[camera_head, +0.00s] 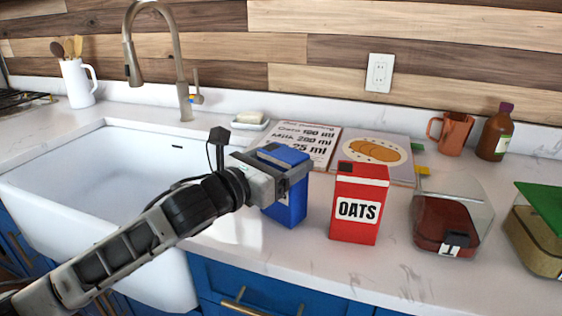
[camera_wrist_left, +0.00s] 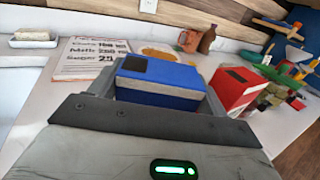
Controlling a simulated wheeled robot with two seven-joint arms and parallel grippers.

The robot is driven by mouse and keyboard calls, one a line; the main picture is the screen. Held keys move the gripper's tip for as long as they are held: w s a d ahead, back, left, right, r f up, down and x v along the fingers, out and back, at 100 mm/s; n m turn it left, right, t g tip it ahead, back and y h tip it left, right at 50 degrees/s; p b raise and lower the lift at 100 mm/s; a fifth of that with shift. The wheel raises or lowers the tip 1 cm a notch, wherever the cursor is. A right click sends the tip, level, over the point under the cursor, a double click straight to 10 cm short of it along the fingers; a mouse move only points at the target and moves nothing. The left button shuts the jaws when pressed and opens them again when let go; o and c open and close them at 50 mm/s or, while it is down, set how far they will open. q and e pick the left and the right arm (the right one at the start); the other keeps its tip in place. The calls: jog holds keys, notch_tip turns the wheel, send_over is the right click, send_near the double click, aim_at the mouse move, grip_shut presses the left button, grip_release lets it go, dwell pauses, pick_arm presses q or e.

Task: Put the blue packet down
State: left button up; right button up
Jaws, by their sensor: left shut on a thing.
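The blue packet (camera_head: 290,208) is a box with a dark patch on top, upright at the counter's front part, left of the red oats box. My left gripper (camera_head: 283,172) is shut on its upper part. In the left wrist view the blue packet (camera_wrist_left: 160,82) sits between the fingers, its top facing the camera. Whether its base touches the counter (camera_head: 300,259) is hard to tell. My right gripper is not in view.
The red oats box (camera_head: 359,205) stands just right of the packet. An open recipe book (camera_head: 308,143) lies behind. Clear containers (camera_head: 450,222) stand farther right. The white sink (camera_head: 100,160) is at left, with a tap (camera_head: 181,75) behind it.

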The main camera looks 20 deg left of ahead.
pick_arm(q)
jog(key=shift+f, duration=0.15)
jog(key=o, duration=1.4)
jog(key=shift+o, duration=0.2)
jog(key=shift+r, duration=0.2)
jog(key=b+v, duration=0.3)
jog(key=v, duration=0.9)
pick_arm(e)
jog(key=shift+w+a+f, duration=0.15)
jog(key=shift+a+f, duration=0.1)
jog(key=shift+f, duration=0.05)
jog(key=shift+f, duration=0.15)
